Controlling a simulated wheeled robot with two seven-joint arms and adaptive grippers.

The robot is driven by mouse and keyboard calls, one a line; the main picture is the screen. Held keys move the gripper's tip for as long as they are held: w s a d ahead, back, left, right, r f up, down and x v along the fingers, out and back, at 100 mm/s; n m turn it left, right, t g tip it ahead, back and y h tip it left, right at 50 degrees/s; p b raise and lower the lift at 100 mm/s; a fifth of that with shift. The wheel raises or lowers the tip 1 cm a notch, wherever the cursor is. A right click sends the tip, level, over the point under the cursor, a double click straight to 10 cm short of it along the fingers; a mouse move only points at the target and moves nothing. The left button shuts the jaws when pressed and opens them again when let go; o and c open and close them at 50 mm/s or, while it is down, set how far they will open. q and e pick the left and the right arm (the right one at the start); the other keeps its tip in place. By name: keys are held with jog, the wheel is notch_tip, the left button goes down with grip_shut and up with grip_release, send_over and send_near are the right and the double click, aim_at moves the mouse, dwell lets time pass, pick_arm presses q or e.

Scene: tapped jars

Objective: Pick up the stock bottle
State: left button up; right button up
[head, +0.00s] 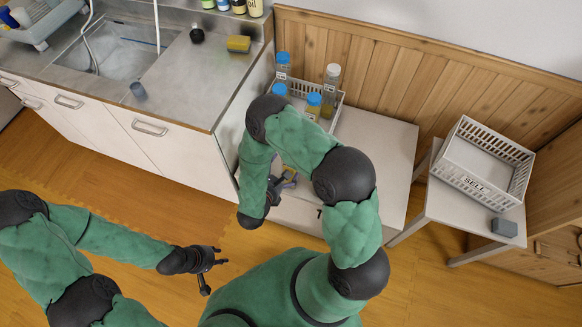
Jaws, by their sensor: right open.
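A white crate (342,100) on the low white table holds several clear bottles. A blue-capped bottle (283,72) stands at its back left, with another blue cap (279,90) in front of it. A third blue-capped bottle (313,104) is at the front. A taller bottle with a pale cap and amber contents (330,92) stands at the back right. I cannot tell which is the stock bottle. My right gripper (284,184) is open over the low table, in front of the crate; my arm hides part of both. My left gripper (212,274) is open and empty above the floor.
A counter with a sink (115,55) is at left, with a yellow sponge (239,44) and a dark round item (197,35). A crate marked SELL (474,186) and a grey block (504,227) are on the right table (445,205). Floor lies clear between the tables.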

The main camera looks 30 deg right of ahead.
aim_at(284, 166)
jog(key=b+x, duration=0.1)
jog(key=x, duration=0.3)
jog(key=shift+s+d+f+b, duration=0.1)
jog(key=shift+d+f+b, duration=0.15)
jog(key=shift+b, duration=0.05)
jog(key=shift+w+d, duration=0.15)
jog(key=shift+w, duration=0.05)
jog(key=c, duration=1.6)
